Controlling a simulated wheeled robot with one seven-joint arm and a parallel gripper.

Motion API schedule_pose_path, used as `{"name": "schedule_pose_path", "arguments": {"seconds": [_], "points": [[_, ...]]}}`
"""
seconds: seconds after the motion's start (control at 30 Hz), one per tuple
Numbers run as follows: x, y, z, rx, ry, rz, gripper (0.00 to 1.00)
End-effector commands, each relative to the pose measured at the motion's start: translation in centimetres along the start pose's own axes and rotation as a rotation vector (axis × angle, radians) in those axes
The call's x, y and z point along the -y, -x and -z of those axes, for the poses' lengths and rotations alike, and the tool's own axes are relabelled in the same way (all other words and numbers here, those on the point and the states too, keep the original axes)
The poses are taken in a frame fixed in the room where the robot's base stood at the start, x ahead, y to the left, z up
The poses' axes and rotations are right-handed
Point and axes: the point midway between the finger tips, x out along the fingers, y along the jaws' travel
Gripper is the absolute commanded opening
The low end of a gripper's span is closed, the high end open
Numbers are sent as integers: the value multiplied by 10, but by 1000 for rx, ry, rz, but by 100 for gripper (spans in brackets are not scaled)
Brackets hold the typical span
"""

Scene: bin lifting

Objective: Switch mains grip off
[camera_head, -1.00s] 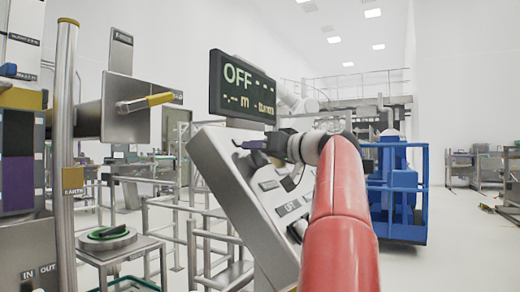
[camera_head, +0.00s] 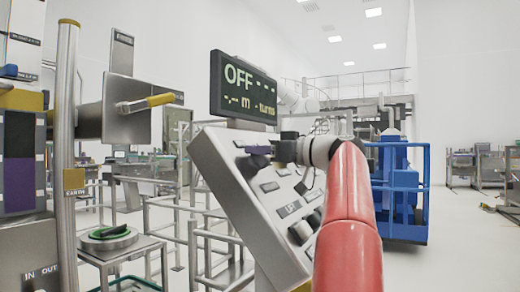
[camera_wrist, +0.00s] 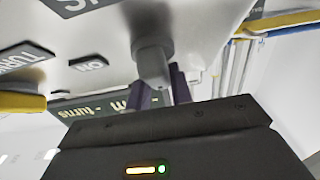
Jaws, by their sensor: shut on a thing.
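The sloped grey control panel (camera_head: 235,185) stands in front of me, with labelled plates and dark knobs on its face. My gripper (camera_wrist: 157,88) has its purple fingers on either side of a grey switch grip (camera_wrist: 152,62) that sticks out of the panel, and is shut on it. In the head view my gripper (camera_head: 276,151) is at the panel's upper part, below the screen; the fingertips are small there. The dark screen (camera_head: 243,88) above the panel reads OFF.
A steel post (camera_head: 65,150) and a plate with a yellow-ended handle (camera_head: 147,103) stand at the left. A round green-rimmed device (camera_head: 107,236) sits on a low stand. A blue frame (camera_head: 402,195) stands at the right; floor beyond it is open.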

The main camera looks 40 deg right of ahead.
Motion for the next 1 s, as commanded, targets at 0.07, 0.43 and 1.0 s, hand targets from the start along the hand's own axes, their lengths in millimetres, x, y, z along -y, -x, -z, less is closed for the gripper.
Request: {"name": "schedule_pose_path", "arguments": {"seconds": [0.07,0.43,1.0], "points": [[0,0,0,-1,2,0,0],[0,0,0,-1,0,-1,44],[-1,49,-1,0,-1,-6,44]]}}
